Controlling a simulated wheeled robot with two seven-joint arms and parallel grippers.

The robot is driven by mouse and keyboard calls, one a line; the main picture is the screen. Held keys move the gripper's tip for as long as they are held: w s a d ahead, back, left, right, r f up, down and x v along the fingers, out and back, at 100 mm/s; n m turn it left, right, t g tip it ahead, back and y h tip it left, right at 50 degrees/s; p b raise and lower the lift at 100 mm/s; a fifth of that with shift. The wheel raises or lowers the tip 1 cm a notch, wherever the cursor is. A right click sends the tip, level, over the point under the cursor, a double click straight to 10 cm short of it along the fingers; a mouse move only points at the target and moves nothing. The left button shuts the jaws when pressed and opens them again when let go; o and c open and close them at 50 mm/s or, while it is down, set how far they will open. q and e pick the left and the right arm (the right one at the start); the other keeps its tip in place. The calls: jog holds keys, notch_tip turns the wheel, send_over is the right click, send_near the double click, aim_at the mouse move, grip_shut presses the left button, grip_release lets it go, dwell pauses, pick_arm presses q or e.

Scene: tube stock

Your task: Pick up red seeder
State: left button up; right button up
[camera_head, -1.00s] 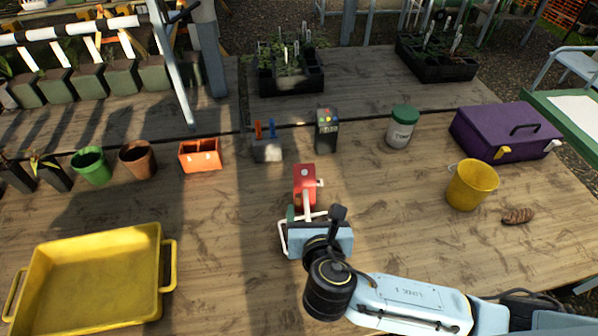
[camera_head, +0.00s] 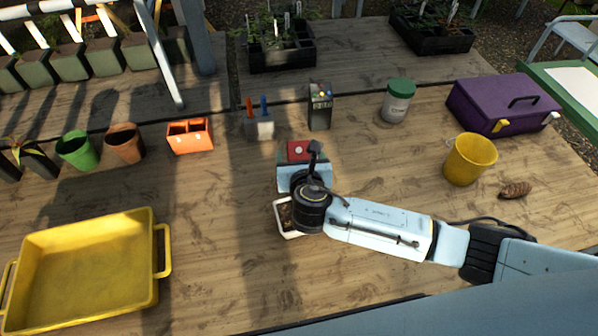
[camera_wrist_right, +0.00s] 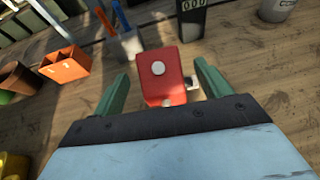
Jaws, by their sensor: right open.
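The red seeder (camera_head: 299,150) stands on the wooden table near the middle in the head view, its lower part hidden by my right gripper. In the right wrist view the red seeder (camera_wrist_right: 162,77) shows a white round knob on top and a pale part at its right side. My right gripper (camera_wrist_right: 160,85) is open, with one green finger on each side of the seeder and a visible gap to each. In the head view my right gripper (camera_head: 303,165) is right in front of the seeder. My left gripper is not in view.
Behind the seeder stand a grey holder (camera_head: 259,128) with red and blue tools and a dark meter (camera_head: 320,108). An orange planter (camera_head: 190,136) is to the left. A white tray with dark contents (camera_head: 284,222) lies under my right wrist. A yellow tray (camera_head: 150,262) is at front left.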

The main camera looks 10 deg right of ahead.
jog(key=shift+x, duration=1.3)
jog(key=c, duration=1.6)
jog(key=shift+r, duration=0.1)
jog(key=shift+c, duration=0.2)
